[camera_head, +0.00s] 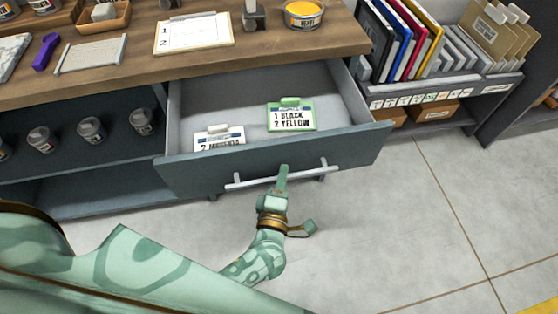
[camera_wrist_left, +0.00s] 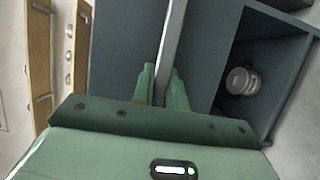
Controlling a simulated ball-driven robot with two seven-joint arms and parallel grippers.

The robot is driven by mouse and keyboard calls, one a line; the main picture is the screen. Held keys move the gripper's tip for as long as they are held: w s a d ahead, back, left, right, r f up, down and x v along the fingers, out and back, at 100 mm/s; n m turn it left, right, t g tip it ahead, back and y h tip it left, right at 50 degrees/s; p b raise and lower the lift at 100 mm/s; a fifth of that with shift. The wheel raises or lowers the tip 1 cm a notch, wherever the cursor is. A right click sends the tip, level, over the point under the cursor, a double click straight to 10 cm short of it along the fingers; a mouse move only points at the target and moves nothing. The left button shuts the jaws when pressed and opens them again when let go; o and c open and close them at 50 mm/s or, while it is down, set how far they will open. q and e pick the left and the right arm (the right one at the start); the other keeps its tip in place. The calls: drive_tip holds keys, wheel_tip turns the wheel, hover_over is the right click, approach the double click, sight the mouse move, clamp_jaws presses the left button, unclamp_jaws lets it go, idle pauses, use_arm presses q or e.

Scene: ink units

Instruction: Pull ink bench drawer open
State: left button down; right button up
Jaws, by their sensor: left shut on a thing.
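The ink bench drawer (camera_head: 350,150) is pulled well out from under the wooden bench top, and its grey inside shows in the head view. Its bar handle (camera_head: 312,174) runs along the drawer front. My left gripper (camera_head: 282,172) is shut on the handle near its middle. In the left wrist view the handle (camera_wrist_left: 173,40) passes between the two green fingers of the gripper (camera_wrist_left: 161,88). My right gripper is not seen.
The bench top (camera_head: 280,48) holds a clipboard (camera_head: 193,33), a yellow ink tin (camera_head: 304,14) and a purple tool (camera_head: 46,52). Several tins stand on the open shelf at left. A shelf of coloured folders (camera_head: 410,45) stands at right. The floor (camera_head: 420,220) at right is clear.

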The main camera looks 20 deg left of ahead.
use_arm(q)
drive_tip(key=shift+s+d, duration=0.45)
drive_tip(key=shift+s, duration=0.2)
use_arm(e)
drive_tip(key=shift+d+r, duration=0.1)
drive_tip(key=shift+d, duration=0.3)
use_arm(q)
drive_tip(key=c, duration=1.4)
unclamp_jaws()
